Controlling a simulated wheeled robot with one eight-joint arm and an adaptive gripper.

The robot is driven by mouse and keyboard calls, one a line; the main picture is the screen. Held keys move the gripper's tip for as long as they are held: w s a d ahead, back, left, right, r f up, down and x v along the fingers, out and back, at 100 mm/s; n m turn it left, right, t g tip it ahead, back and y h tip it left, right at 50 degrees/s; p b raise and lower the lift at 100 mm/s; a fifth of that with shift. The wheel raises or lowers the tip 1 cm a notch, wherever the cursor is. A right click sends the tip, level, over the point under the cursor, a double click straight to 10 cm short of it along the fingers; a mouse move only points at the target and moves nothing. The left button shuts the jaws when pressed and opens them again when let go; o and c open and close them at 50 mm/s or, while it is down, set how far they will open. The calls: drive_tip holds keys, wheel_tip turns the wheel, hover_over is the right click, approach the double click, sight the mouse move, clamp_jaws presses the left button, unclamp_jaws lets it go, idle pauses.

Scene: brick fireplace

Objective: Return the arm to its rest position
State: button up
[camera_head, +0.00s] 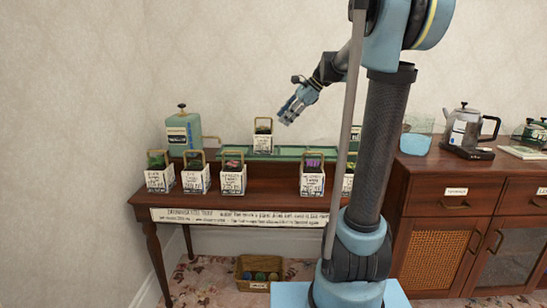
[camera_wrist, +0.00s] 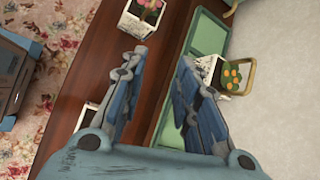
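My arm rises in the middle of the head view, and my gripper (camera_head: 291,108) hangs out to the left, above the back of the wooden table (camera_head: 240,202). In the wrist view my gripper (camera_wrist: 160,80) shows two blue fingers spread apart with nothing between them. Below the fingers lie the table top (camera_wrist: 100,60) and a green tray (camera_wrist: 207,35). The gripper is clear of the small white planters.
Several white planters with handles, one of them a labelled planter (camera_head: 232,180), stand along the table. A green canister (camera_head: 184,130) stands at the back left. A basket (camera_head: 259,272) sits on the floor.

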drive_tip(key=s+d+f+n+h, duration=0.2)
drive_tip(key=s+d+f+n, duration=0.2)
drive_tip(key=s+f, duration=0.5)
drive_tip(key=s+d+f+n+h, duration=0.3)
drive_tip(key=s+d+f+n, duration=0.2)
drive_tip(key=s, duration=0.8)
drive_tip(key=s+d+f+n+h, duration=0.3)
drive_tip(key=s+d+f+n, duration=0.2)
drive_tip(key=s+f, duration=0.6)
drive_tip(key=shift+s+f+n, duration=0.25)
drive_tip(key=shift+f+n, duration=0.55)
drive_tip(key=shift+f, duration=0.05)
drive_tip(key=shift+w+f, duration=0.2)
drive_tip(key=shift+w, duration=0.25)
